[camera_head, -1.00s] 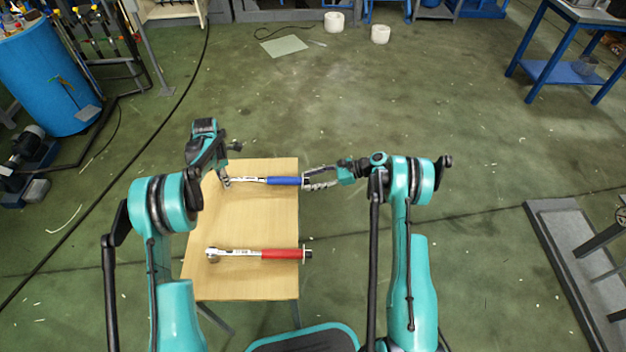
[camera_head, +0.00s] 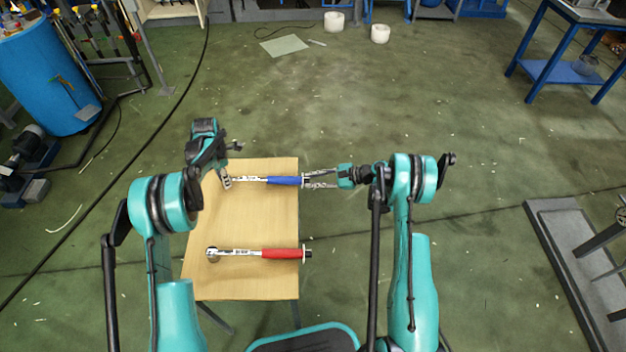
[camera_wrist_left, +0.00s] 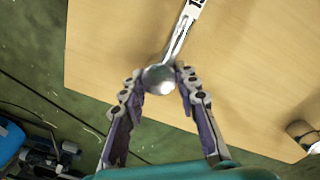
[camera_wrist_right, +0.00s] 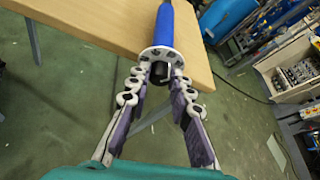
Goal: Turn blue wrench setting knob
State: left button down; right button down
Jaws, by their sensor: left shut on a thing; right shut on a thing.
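The blue wrench (camera_head: 283,181) lies across the far part of the wooden table, its blue handle end reaching the right edge. My left gripper (camera_head: 227,184) is shut on its metal head at the left; the round head (camera_wrist_left: 160,78) sits between the fingertips in the left wrist view. My right gripper (camera_head: 308,180) comes from the right and is shut on the setting knob (camera_wrist_right: 160,72) at the handle's end. In the right wrist view the knob is dark, behind a pale collar (camera_wrist_right: 159,54), with the fingers on both sides.
A red wrench (camera_head: 279,253) lies on the nearer part of the wooden table (camera_head: 240,220), parallel to the blue one. The table between them is clear. Open green floor lies right of the table.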

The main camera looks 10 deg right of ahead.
jog(key=shift+s+a+f+n+t, duration=0.1)
jog(key=shift+s+f+n+t, duration=0.05)
jog(key=shift+n+t, duration=0.95)
jog(key=shift+s+f+n+t, duration=0.1)
jog(key=shift+n+t, duration=0.8)
jog(key=shift+n, duration=0.3)
jog(key=c, duration=1.3)
grip_release()
jog(key=shift+c, duration=0.2)
jog(key=shift+r, duration=0.1)
notch_tip(320, 180, up, 10)
